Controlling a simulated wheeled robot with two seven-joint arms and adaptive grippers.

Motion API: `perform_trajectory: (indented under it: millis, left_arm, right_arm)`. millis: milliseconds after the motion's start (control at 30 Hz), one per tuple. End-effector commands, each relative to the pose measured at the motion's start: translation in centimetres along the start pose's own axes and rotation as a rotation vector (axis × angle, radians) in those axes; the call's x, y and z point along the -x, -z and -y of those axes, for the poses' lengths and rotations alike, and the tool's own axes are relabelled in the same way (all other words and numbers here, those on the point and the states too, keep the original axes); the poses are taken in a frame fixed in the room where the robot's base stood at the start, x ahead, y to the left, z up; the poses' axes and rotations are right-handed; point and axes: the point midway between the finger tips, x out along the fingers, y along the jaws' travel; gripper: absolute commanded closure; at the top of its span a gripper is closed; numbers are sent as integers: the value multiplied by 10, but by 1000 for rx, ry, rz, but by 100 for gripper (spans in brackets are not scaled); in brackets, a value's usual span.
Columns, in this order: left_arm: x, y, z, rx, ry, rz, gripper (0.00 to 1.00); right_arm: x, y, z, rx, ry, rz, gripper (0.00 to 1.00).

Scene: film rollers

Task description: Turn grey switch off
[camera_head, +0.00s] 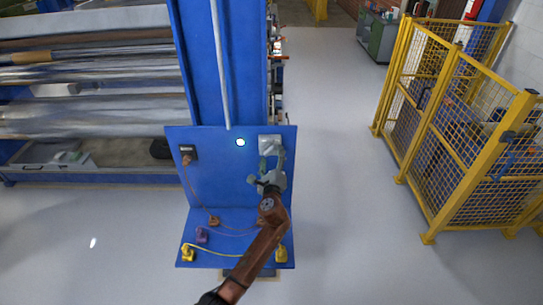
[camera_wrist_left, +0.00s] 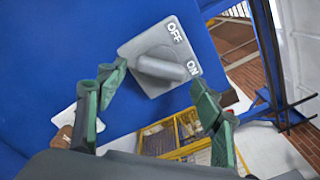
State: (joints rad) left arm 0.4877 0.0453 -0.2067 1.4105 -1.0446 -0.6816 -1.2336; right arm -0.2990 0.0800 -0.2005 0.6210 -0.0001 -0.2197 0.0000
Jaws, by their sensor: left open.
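The grey switch (camera_head: 269,144) is mounted at the upper right of the blue panel (camera_head: 225,172). In the left wrist view, its square plate (camera_wrist_left: 142,45) carries the words OFF and ON, and its raised grey handle (camera_wrist_left: 165,68) points toward ON. My left gripper (camera_head: 267,170) is just below the switch in the head view, partly over its lower edge. My right gripper is out of view.
A dark socket with a brown cable (camera_head: 187,152) is at the panel's upper left. Film rollers (camera_head: 90,75) stand left, a yellow cage (camera_head: 465,120) right.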

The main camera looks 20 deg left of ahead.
Motion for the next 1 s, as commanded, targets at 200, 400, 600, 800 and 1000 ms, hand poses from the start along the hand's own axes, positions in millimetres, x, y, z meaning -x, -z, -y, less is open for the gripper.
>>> perform_trajectory:
  millis: [200, 400, 600, 800, 1000]
  left_arm:
    - [-7, 0, -1, 2, -1, 0, 39]
    - [-7, 0, -1, 2, -1, 0, 42]
    - [-7, 0, -1, 2, -1, 0, 56]
    - [-7, 0, -1, 2, -1, 0, 69]
    - [-7, 0, -1, 2, -1, 0, 81]
  right_arm:
    - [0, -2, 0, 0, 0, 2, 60]
    - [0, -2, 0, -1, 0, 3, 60]
    - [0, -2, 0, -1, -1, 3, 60]
    - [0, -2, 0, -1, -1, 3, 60]
    - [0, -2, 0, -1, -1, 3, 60]
